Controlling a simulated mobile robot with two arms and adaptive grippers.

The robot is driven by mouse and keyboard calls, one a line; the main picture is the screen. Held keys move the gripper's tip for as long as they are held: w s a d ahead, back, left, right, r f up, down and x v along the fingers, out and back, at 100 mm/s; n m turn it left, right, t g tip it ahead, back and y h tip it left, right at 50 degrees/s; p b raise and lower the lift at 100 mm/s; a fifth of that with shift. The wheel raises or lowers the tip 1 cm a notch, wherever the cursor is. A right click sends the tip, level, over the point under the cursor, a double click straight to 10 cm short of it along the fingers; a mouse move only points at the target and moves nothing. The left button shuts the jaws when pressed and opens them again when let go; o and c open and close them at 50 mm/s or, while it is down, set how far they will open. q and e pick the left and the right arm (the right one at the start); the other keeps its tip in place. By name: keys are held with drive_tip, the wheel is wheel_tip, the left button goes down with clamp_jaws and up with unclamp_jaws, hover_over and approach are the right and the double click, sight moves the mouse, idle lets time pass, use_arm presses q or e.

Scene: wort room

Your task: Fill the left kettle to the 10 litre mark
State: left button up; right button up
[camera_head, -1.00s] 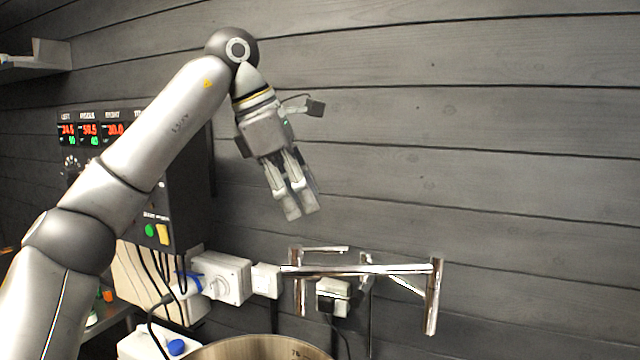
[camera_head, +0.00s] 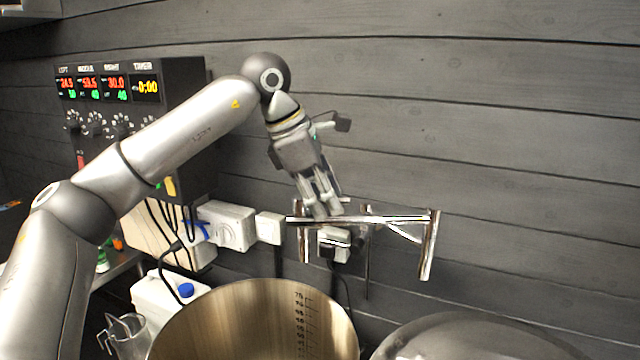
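An open steel kettle (camera_head: 240,330) stands at the bottom, left of a domed steel surface. Its inner wall has a litre scale (camera_head: 300,320); the lower marks and the bottom are out of frame, and I see no water. A chrome swing-arm tap (camera_head: 380,218) is on the wall behind and above it, its spout end (camera_head: 428,250) pointing down to the right of the kettle. My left gripper (camera_head: 327,210) points down at the tap's left part, fingers close together with nothing seen between them. Its fingertips overlap the small upper bar; contact is unclear. My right gripper is not in view.
A domed steel surface (camera_head: 470,340) is at the bottom right. A control box (camera_head: 130,100) with lit displays is on the wall at left. A white jerrycan (camera_head: 165,300) and a clear jug (camera_head: 125,335) stand left of the kettle. Sockets (camera_head: 225,225) are beside the tap.

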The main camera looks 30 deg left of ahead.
use_arm(q)
drive_tip(key=shift+w, duration=0.1)
drive_tip(key=shift+c, duration=1.3)
clamp_jaws()
drive_tip(key=shift+s+r+m+g+h+p, duration=0.1)
drive_tip(key=shift+s+m+g+h+p, duration=0.25)
drive_tip(key=shift+m+p, duration=0.5)
drive_tip(key=m, duration=0.2)
drive_tip(key=s+m+g+p, duration=0.1)
drive_tip(key=shift+s+d+m+h+p, duration=0.1)
drive_tip(key=shift+m+h+p, duration=0.2)
drive_tip(key=shift+m+h, duration=0.05)
drive_tip(key=shift+s+m+g+h, duration=0.15)
drive_tip(key=shift+s+m+g, duration=0.3)
drive_tip(key=shift+m, duration=0.6)
drive_tip(key=shift+s+m+g+h, duration=0.15)
drive_tip(key=shift+s+m+g, duration=0.25)
drive_tip(key=shift+m, duration=0.65)
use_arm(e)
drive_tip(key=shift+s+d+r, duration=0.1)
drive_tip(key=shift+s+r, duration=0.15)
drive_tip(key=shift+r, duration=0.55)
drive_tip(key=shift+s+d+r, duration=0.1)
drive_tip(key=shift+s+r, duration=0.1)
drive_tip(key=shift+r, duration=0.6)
